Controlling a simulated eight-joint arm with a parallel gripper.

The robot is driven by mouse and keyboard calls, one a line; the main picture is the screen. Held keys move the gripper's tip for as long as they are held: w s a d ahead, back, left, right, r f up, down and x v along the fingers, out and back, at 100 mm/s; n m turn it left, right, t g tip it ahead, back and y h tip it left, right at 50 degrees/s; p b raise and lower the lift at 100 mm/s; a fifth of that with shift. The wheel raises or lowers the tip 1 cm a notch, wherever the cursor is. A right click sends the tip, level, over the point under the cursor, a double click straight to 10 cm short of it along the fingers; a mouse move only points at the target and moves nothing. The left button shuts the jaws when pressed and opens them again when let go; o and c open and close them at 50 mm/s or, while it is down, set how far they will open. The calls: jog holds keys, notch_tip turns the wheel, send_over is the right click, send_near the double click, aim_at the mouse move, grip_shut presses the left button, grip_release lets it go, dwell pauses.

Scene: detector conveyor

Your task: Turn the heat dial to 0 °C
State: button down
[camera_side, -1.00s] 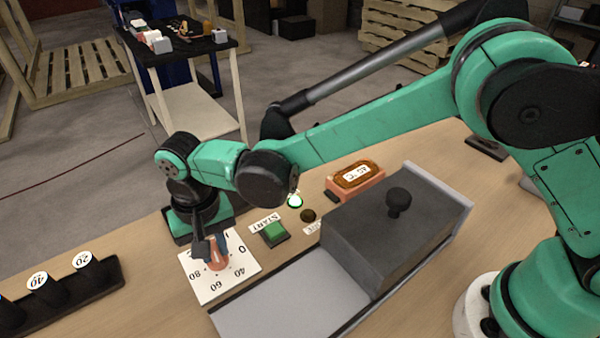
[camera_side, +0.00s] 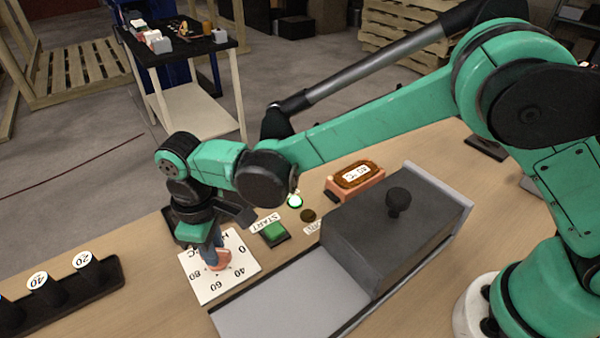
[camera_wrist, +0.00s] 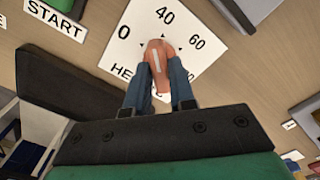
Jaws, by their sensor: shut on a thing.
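The heat dial (camera_side: 219,261) is an orange-red knob on a white panel with the numbers 0, 40, 60 and 80 in the side view. In the wrist view the knob (camera_wrist: 157,62) shows a white line that points up, between 0 and 40 and nearer 40. My gripper (camera_side: 214,256) is shut on the knob from above. In the wrist view its two blue-grey fingers (camera_wrist: 158,82) clasp the knob's sides and hide part of the panel's lettering.
A green START button (camera_side: 274,233) and a lit green lamp (camera_side: 295,201) lie beside the panel. A grey box (camera_side: 385,240) stands over the conveyor (camera_side: 290,295). A black rack (camera_side: 70,290) stands at left.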

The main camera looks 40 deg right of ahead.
jog(key=n, duration=0.4)
jog(key=shift+n, duration=2.2)
jog(key=c, duration=0.7)
grip_release()
jog(key=shift+c, duration=0.2)
jog(key=shift+r, duration=0.1)
jog(key=shift+r, duration=2.75)
